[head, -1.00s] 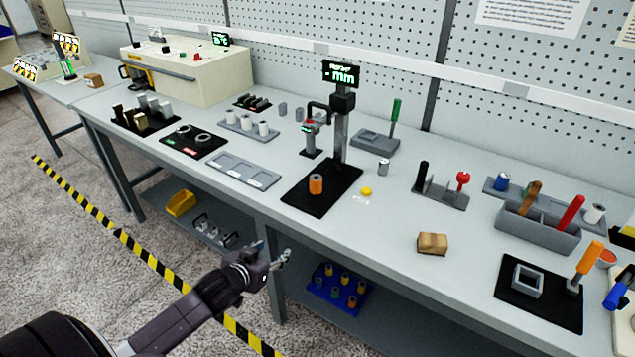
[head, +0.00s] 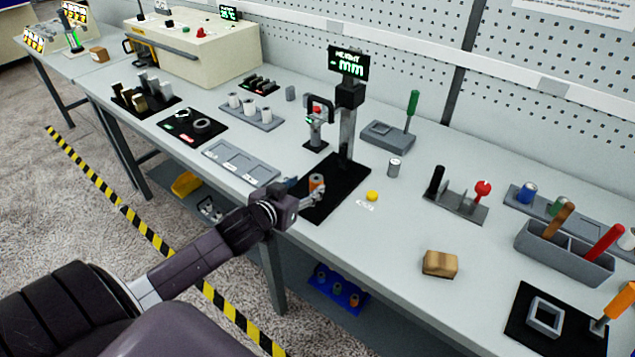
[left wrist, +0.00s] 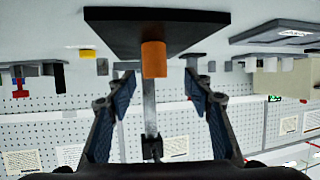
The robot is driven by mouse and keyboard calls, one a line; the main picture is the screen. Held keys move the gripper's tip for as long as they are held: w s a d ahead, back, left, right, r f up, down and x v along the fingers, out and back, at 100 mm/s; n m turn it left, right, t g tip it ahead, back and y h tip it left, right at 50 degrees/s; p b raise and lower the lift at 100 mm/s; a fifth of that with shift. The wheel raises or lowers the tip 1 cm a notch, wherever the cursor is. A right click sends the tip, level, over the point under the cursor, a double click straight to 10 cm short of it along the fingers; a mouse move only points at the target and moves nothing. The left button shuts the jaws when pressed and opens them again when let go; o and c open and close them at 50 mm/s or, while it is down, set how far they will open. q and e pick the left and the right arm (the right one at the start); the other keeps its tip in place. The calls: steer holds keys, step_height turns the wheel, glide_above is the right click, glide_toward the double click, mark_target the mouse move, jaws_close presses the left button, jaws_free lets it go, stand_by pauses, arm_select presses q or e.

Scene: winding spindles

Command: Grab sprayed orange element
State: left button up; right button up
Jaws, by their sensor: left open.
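The orange element (head: 315,181) is a small upright cylinder on the black base plate (head: 338,200) of the height gauge. In the left wrist view, which is upside down, the orange element (left wrist: 154,58) shows centred between the two fingers. My left gripper (head: 303,190) is open at the front edge of the plate, with its fingers pointing toward the element and partly covering it in the head view. In the left wrist view, gaps show on both sides between the element and the fingers of the gripper (left wrist: 160,88). My right gripper is not in view.
The gauge column (head: 346,135) stands just behind the element. A yellow button (head: 372,196) lies right of the plate. A grey tray (head: 241,164) is to the left. A wooden block (head: 440,263) sits further right, with bare table between.

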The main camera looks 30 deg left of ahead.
mark_target(313, 184)
arm_select(q)
steer(key=x, duration=0.2)
steer(key=p, duration=0.1)
steer(key=shift+w+d+f, duration=0.1)
steer(key=shift+w+d, duration=0.1)
steer(key=shift+w, duration=0.25)
steer(key=x, duration=0.3)
steer(key=shift+d+f, duration=0.1)
steer(key=shift+c, duration=0.2)
steer(key=c, duration=1.2)
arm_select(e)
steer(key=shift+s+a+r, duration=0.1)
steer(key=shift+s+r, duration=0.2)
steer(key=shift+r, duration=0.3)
